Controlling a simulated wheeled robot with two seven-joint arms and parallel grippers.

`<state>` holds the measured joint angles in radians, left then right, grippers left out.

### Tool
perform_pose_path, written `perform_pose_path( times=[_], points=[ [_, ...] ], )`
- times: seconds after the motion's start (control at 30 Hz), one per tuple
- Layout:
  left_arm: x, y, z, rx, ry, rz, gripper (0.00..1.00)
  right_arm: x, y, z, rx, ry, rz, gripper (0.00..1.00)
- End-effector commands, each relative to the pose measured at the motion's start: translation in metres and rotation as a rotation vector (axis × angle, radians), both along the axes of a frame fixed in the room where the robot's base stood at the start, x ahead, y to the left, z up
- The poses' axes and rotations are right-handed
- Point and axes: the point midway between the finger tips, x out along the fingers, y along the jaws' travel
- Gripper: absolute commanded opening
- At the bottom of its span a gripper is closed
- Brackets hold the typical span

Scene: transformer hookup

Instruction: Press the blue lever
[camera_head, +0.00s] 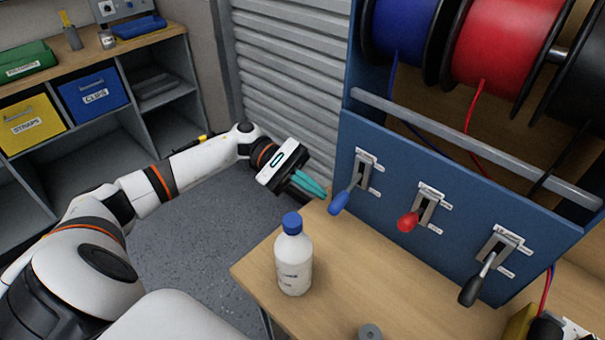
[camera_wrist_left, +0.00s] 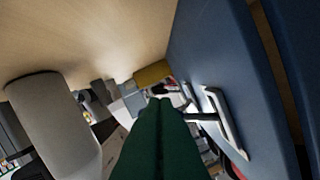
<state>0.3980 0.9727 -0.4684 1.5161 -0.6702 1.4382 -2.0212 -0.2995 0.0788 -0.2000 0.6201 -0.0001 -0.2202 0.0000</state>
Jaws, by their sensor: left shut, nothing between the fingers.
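The blue lever (camera_head: 340,202) sticks out of the left slot plate on the blue panel (camera_head: 390,234), its knob angled down and out towards the left. My left gripper (camera_head: 323,193) has its teal fingers shut and empty, just left of the blue knob and slightly higher in the head view. A small gap seems to show between fingertips and knob; contact is hard to judge. In the left wrist view the closed fingers (camera_wrist_left: 160,104) point along the panel face (camera_wrist_left: 225,60), and the blue knob cannot be made out. My right gripper is not in view.
A red lever (camera_head: 408,221) and a black lever (camera_head: 472,289) stand further right on the panel. A white bottle with blue cap (camera_head: 293,262) stands on the wooden table (camera_head: 370,290), below my left gripper. Shelves with bins (camera_head: 93,95) are at the left.

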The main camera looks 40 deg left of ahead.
Motion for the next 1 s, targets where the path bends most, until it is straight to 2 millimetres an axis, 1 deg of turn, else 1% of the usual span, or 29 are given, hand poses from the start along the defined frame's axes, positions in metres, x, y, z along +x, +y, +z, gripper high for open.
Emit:
perform_pose_path(
  times=[0.03,0.1,0.2,0.3,0.43,0.77,1.0],
  points=[
    [-0.001,-0.010,0.002,-0.002,0.001,-0.003,0.00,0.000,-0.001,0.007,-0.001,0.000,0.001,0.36],
    [-0.002,-0.021,0.000,-0.001,0.000,-0.003,0.00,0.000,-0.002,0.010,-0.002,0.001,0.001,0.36],
    [-0.003,-0.033,-0.002,-0.001,0.000,-0.002,0.00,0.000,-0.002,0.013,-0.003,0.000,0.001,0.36],
    [-0.003,-0.041,-0.004,-0.002,0.000,-0.001,0.00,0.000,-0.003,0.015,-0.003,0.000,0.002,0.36],
    [-0.003,-0.044,-0.006,0.000,0.000,0.001,0.00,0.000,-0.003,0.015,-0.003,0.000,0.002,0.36],
    [-0.003,-0.044,-0.006,0.000,0.002,0.000,0.00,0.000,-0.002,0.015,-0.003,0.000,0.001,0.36],
    [-0.006,-0.044,-0.004,0.006,0.044,0.000,0.00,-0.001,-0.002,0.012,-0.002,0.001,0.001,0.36]
  ],
)
